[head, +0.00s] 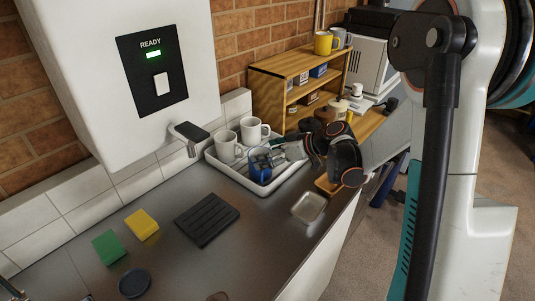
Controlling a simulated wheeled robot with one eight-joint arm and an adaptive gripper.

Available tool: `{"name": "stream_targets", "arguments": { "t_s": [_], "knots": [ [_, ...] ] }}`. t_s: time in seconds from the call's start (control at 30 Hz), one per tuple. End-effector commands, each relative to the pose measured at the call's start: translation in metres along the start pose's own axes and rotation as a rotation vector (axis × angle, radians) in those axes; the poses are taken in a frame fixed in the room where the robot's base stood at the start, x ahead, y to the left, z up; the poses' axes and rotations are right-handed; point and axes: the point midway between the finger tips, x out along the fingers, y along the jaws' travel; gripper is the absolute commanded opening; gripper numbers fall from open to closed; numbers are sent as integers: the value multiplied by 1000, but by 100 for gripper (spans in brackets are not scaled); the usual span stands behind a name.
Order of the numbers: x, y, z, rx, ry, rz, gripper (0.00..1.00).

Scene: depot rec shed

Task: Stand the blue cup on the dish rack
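The blue cup (260,172) is at the white dish rack (233,177), at the rack's front, with two white mugs (227,148) behind it. The cup looks roughly upright. I cannot tell whether its base touches the rack. My gripper (274,156) reaches in from the right, with its grey fingers at the cup's upper right side and overlapping it in the picture. The fingertips are too small and partly hidden to show whether they are closed on the cup.
A white wall unit with a spout (190,135) stands left of the rack. A black ribbed mat (207,219), yellow sponge (142,225), green sponge (109,247) and small metal dish (309,207) lie on the counter. A wooden shelf (282,66) stands behind. The front counter is mostly clear.

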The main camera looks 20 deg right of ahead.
Motion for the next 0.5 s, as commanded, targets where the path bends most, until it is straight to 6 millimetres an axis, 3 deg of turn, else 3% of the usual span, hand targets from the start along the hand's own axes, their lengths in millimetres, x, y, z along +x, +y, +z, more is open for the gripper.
{"name": "stream_targets", "arguments": {
  "t_s": [0.37, 0.5],
  "knots": [
    [-1, 0, -2, 0, 0, 0, 86],
    [-16, 0, -3, 1, 0, 2, 86]
  ]
}}
